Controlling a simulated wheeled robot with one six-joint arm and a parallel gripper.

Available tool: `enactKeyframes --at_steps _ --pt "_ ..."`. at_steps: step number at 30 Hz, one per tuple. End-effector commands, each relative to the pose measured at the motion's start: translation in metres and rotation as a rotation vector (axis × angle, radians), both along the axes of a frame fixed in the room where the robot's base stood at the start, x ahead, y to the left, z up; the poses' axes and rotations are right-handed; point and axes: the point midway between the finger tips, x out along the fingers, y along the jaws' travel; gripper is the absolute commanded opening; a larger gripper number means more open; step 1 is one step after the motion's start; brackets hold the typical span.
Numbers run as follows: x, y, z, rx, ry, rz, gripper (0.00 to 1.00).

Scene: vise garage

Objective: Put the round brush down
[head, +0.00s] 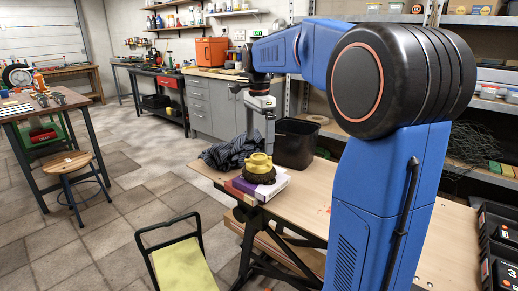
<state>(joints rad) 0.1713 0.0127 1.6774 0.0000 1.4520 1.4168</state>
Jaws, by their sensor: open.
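A squat yellow thing with a knob on top and a dark lower part (259,164) sits upright on a small stack of books (274,188) on the workbench. It looks like the round brush, but it is small in the picture. My gripper (260,137) points down from above, its fingers apart over the brush. It is open and nothing shows held in it. The exact gap between fingertips and brush is hard to tell.
A dark crumpled cloth (228,152) lies left of the books on the wooden workbench (318,187). A black bin (295,144) stands behind and to the right. The bench right of the books is clear.

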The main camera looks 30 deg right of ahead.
Motion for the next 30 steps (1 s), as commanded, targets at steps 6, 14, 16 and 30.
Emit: enactKeyframes --at_steps 6,14,16,30 --pt "-0.001 0.001 0.006 0.0 -0.002 0.004 1.0" --pt "-0.046 0.02 0.005 -0.015 -0.056 0.206 1.0" --pt "-0.068 0.029 0.001 -0.024 -0.08 0.305 1.0" --pt "-0.206 0.071 -0.053 -0.14 -0.228 0.969 1.0"
